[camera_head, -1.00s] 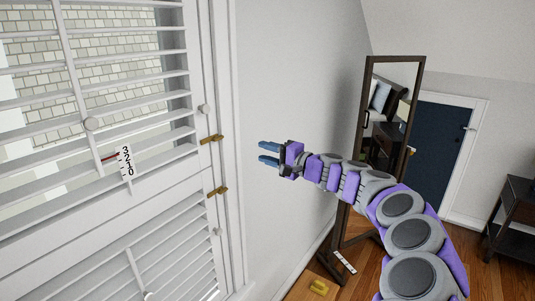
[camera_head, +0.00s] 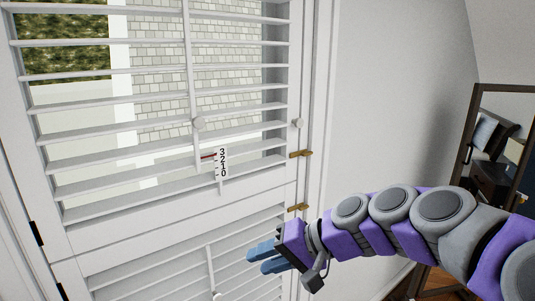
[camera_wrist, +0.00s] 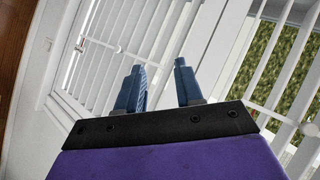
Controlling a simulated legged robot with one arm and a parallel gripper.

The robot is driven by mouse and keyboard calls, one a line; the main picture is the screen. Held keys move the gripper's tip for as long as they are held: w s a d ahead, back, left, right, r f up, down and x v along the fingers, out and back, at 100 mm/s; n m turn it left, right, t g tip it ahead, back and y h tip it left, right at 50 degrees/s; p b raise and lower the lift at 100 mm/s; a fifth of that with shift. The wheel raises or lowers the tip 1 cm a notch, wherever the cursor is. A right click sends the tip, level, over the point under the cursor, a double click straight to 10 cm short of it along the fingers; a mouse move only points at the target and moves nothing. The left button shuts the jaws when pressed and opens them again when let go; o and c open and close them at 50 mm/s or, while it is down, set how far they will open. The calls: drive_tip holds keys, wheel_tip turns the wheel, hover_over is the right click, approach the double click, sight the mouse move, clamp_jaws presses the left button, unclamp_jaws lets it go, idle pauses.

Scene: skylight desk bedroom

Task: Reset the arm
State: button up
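My gripper (camera_head: 263,258) is at the lower middle of the head view, in front of the white shutters. My purple and grey arm reaches in from the right edge and points left. In the wrist view my gripper (camera_wrist: 160,85) shows two blue fingers standing apart with nothing between them. The white louvered shutter (camera_head: 180,236) lies beyond the fingers, and it also shows in the wrist view (camera_wrist: 143,20). I cannot tell whether a fingertip touches the shutter.
A small number scale (camera_head: 222,162) with a red pointer sits on the louvers. Brass latches (camera_head: 300,154) are on the shutter's right edge. A dark-framed mirror (camera_head: 466,130) stands at the right. The grey wall (camera_head: 395,100) between is bare.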

drive_tip(key=s+d+f+n+g+h, duration=0.15)
drive_tip(key=s+f+h, duration=0.25)
drive_tip(key=s+f, duration=0.5)
drive_tip(key=s+d+f+g+h+b, duration=0.1)
drive_tip(key=s+d+f+h, duration=0.2)
drive_tip(key=s, duration=0.6)
drive_tip(key=s+d+f+g+h+b, duration=0.1)
drive_tip(key=s+d+f+g+h, duration=0.1)
drive_tip(key=s+d+f, duration=0.5)
drive_tip(key=s+d+m+h, duration=0.1)
drive_tip(key=s+d, duration=0.1)
drive_tip(key=d, duration=0.1)
drive_tip(key=shift+s+h+b, duration=0.3)
drive_tip(key=shift+s+b, duration=0.05)
